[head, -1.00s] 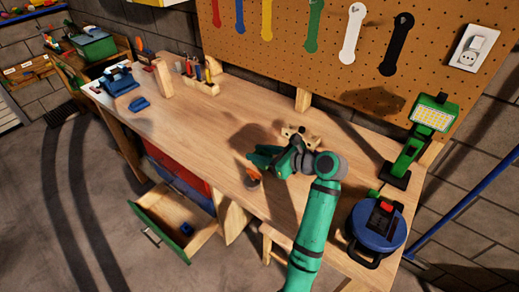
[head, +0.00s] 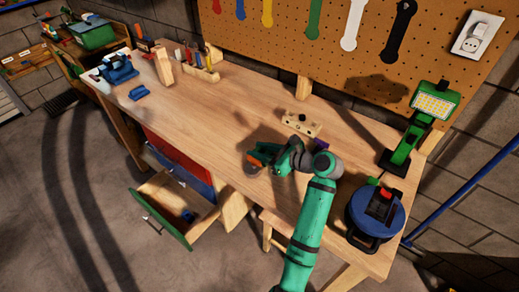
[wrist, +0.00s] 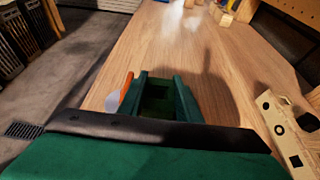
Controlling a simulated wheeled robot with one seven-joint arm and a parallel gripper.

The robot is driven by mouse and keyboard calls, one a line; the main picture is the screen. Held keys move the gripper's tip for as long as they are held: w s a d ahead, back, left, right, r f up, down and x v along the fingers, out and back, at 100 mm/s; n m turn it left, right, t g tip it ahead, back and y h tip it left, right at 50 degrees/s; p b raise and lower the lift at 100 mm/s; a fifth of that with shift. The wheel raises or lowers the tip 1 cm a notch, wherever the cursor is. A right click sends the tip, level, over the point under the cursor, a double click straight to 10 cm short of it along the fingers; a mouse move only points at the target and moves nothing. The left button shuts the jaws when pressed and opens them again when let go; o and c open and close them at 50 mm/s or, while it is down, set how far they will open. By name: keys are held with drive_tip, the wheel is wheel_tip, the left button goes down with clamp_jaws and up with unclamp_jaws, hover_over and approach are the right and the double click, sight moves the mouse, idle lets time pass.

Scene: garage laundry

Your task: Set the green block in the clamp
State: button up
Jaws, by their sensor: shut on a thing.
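My gripper (head: 268,158) hangs over the middle of the workbench with its fingers pointing left. In the wrist view its green fingers (wrist: 158,88) are shut on a dark green piece (wrist: 156,104), apparently the green block. Its shape is mostly hidden by the fingers and hard to tell from them. A blue vise-like clamp (head: 118,68) stands at the far left end of the bench, well away from my gripper. A small blue piece (head: 138,92) lies on the bench in front of it.
An orange-handled tool (wrist: 125,86) lies beside my gripper. A wooden board with shaped holes (head: 302,124) lies behind it. A work lamp (head: 410,140) and blue cable reel (head: 377,215) stand at right. An open drawer (head: 165,212) juts out in front. The bench's left-middle is clear.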

drive_tip(key=shift+s+f, duration=0.1)
drive_tip(key=shift+f, duration=0.6)
drive_tip(key=o, duration=1.1)
drive_tip(key=shift+a, duration=0.1)
drive_tip(key=v, duration=0.7)
drive_tip(key=r+v, duration=0.1)
drive_tip(key=v, duration=0.3)
drive_tip(key=shift+r, duration=0.15)
drive_tip(key=shift+w, duration=0.25)
